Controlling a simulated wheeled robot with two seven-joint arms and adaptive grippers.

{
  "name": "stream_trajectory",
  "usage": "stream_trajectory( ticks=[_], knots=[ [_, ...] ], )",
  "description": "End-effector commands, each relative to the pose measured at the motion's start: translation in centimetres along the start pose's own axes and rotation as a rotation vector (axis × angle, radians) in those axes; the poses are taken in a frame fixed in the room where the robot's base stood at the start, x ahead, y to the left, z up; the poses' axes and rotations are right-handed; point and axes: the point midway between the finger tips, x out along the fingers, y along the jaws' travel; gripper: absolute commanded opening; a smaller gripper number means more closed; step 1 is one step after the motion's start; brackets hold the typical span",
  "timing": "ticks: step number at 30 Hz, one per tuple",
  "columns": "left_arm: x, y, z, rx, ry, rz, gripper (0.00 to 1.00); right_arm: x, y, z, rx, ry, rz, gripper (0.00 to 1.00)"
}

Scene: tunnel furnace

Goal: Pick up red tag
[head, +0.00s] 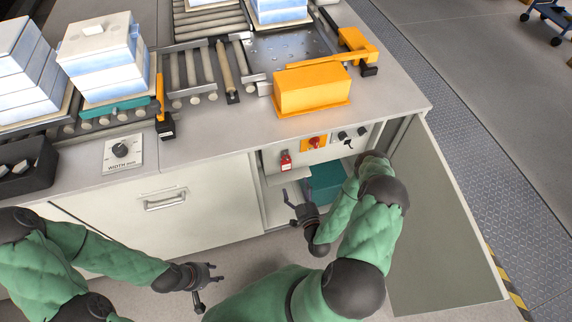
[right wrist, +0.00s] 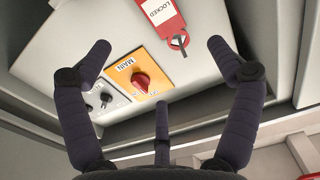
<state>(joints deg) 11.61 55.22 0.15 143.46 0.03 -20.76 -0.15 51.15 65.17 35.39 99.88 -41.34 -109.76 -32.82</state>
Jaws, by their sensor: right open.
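The red tag (head: 286,160) hangs on the pale control panel under the worktop, left of the orange MAIN switch plate (head: 314,143). In the right wrist view the red tag (right wrist: 163,14) reads LOCKED and has a dark metal piece at its lower end; its upper part is cut off by the frame. My right gripper (head: 294,193) is open and empty, below the tag and apart from it. In the right wrist view its fingers (right wrist: 160,60) spread on both sides of the switch plate. My left gripper (head: 208,284) is open and empty, low in front of the drawer.
A cabinet door (head: 445,225) stands open to the right of my right arm. A teal box (head: 326,183) sits in the open cabinet. The worktop edge overhangs the panel. A closed drawer (head: 165,203) is to the left.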

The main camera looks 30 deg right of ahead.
Motion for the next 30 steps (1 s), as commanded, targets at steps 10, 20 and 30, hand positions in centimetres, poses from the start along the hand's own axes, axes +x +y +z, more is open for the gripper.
stream_trajectory(
  ticks=[10,20,30],
  knots=[
    [1.0,-0.4,-0.1,0.000,0.000,0.000,0.40,4.6,0.1,-0.1,-0.003,0.012,0.003,0.91],
    [2.1,-0.8,-0.1,0.000,0.001,0.000,0.40,7.4,-0.2,0.0,-0.003,0.013,0.002,0.91],
    [3.1,-1.1,-0.1,0.000,0.001,0.000,0.40,10.6,-0.2,-0.1,-0.002,0.009,0.005,0.91]
  ],
)
